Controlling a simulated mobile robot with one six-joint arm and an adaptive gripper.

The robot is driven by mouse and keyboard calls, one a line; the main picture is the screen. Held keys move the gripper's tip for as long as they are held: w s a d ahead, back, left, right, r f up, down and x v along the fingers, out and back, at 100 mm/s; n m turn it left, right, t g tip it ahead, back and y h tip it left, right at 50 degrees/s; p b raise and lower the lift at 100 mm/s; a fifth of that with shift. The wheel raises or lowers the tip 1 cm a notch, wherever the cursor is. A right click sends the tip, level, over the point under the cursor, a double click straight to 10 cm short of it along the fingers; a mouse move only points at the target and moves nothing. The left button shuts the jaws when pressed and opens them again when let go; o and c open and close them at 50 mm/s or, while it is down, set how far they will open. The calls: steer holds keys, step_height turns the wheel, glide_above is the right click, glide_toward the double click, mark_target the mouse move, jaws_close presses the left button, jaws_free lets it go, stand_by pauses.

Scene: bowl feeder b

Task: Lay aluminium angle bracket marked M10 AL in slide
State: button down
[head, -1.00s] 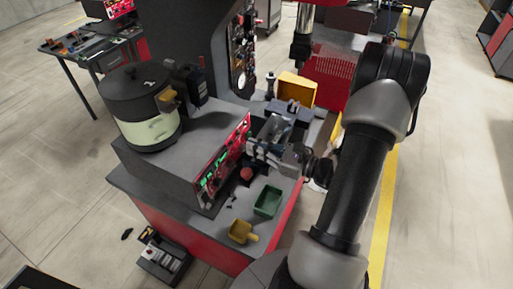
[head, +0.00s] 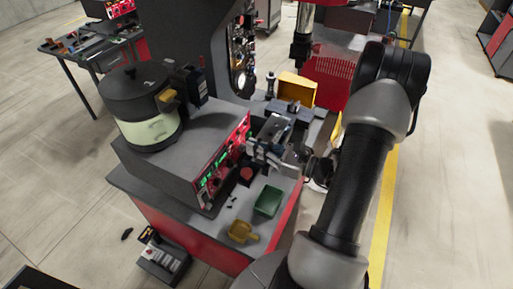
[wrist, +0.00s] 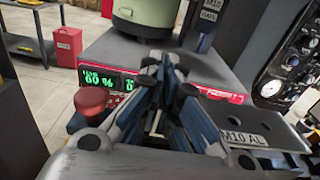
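My gripper (head: 257,147) is at the front of the feeder bench, beside the red control panel. In the wrist view its blue-grey fingers (wrist: 165,66) point forward and come close together at the tips, with a narrow gap between them. The aluminium angle bracket (wrist: 268,140) is a grey plate with holes and an M10 AL label, just right of the fingers. I cannot tell whether the fingers grip it. In the head view a grey piece (head: 272,127) shows beyond the fingers, partly hidden by them. I cannot make out the slide for certain.
The bowl feeder (head: 146,108) stands on a grey housing at left. A red button (wrist: 90,100) and lit panel (wrist: 105,80) are close by the fingers. A green tray (head: 268,201), yellow scoop (head: 242,231) and yellow bin (head: 297,89) occupy the bench. Gauges (wrist: 290,65) stand at right.

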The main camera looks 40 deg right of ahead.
steer(key=shift+f+b, duration=1.35)
steer(key=shift+f, duration=0.35)
steer(key=c, duration=1.7)
jaws_free()
steer(key=shift+s, duration=0.1)
steer(key=v, duration=1.2)
steer(key=shift+r, duration=0.1)
